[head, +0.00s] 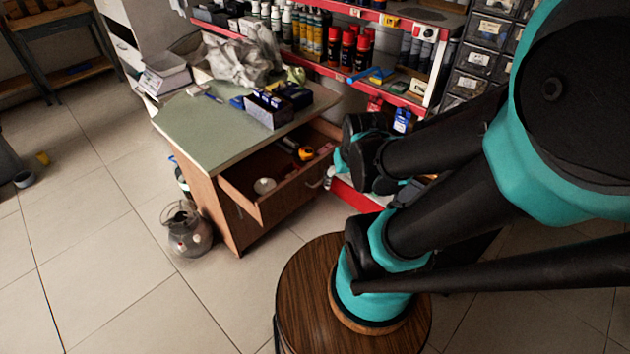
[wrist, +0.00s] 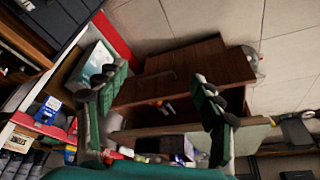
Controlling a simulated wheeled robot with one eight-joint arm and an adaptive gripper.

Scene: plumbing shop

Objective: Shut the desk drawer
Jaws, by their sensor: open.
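The desk (head: 205,118) has a green top and a brown wooden body. Its upper drawer (head: 250,205) is pulled out, and its front panel with a pale handle (head: 327,180) faces right. Inside lie a round pale item (head: 264,186) and an orange-and-black item (head: 305,153). My gripper (head: 342,163) is beside the drawer's far right end, partly hidden by my arm. In the wrist view my gripper (wrist: 160,82) has its fingers wide apart with nothing between them. The brown drawer front (wrist: 140,92) shows beyond them; I cannot tell whether they touch.
Boxes (head: 272,107) and a crumpled plastic bag (head: 245,60) lie on the desk. A red-edged shelf (head: 340,75) of bottles stands behind.

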